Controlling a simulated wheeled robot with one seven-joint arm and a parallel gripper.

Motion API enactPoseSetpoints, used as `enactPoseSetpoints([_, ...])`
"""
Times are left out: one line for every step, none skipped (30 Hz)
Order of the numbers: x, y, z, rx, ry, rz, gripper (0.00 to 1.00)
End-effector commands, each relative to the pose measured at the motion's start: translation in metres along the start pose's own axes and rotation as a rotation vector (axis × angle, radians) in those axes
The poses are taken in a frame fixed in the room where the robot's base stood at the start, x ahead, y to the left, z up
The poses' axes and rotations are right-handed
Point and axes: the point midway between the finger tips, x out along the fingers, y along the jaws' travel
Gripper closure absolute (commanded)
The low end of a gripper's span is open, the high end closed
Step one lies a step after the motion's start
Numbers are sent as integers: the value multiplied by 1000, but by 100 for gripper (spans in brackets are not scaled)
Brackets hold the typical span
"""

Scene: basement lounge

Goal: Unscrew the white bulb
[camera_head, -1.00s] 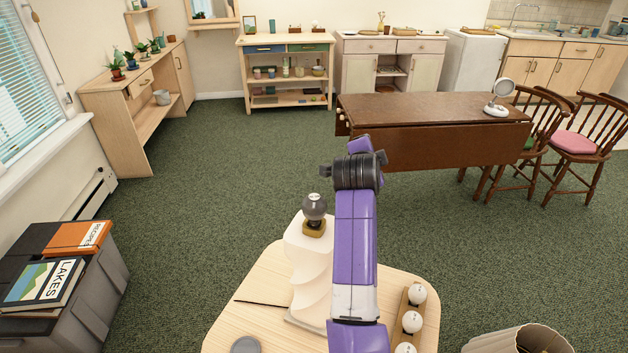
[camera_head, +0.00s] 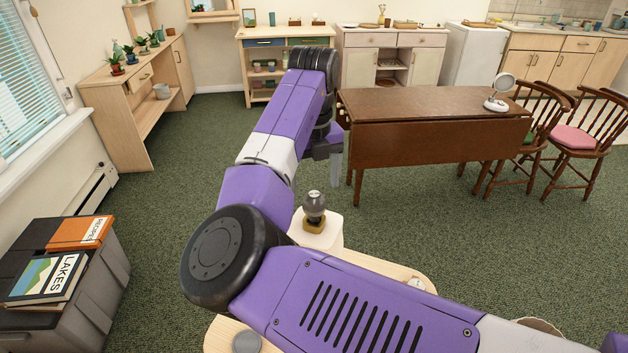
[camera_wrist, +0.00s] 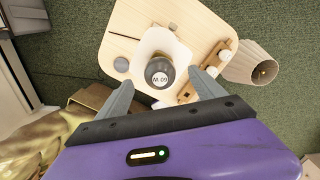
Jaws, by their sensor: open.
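A dark grey bulb (camera_head: 314,205) stands upright in a brass-coloured socket on top of the white lamp (camera_head: 318,232). In the wrist view the bulb (camera_wrist: 159,73) shows its round top with a wattage marking, and the lamp's white body (camera_wrist: 165,38) lies below it. White bulbs sit in a wooden holder (camera_wrist: 187,89) beside the lamp; one white bulb (camera_head: 416,284) partly shows in the head view. My gripper (camera_wrist: 163,78) is open and empty, its fingers on either side of the bulb in the picture, apart from it. My arm hides much of the table in the head view.
The light wooden table (camera_wrist: 127,28) carries the lamp and a grey disc (camera_head: 246,342). A ribbed bin (camera_wrist: 246,66) stands beside it. A grey storage box (camera_head: 95,300) with books is at the left. A dark wooden table (camera_head: 430,140) stands behind.

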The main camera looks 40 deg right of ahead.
Motion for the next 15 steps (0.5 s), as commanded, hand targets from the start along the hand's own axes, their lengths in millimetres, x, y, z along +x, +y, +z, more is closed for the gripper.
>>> enactPoseSetpoints([2,1,-2,14,9,3,21])
enactPoseSetpoints([3,2,-3,21,13,5,21])
enactPoseSetpoints([6,2,-4,25,16,5,21])
enactPoseSetpoints([9,2,-4,27,18,6,21])
enactPoseSetpoints([12,2,-4,26,19,5,21])
enactPoseSetpoints([17,2,-4,26,19,5,21])
enactPoseSetpoints([21,2,-4,25,18,4,21])
enactPoseSetpoints([26,2,-4,25,17,5,21])
enactPoseSetpoints([32,2,-4,24,17,6,21])
enactPoseSetpoints([36,2,-4,24,17,5,21])
enactPoseSetpoints([41,2,-4,24,17,4,21])
enactPoseSetpoints([47,2,-5,24,18,5,21])
enactPoseSetpoints([51,2,-5,24,17,4,21])
enactPoseSetpoints([55,2,-4,24,16,4,21])
enactPoseSetpoints([60,2,-4,23,16,5,21])
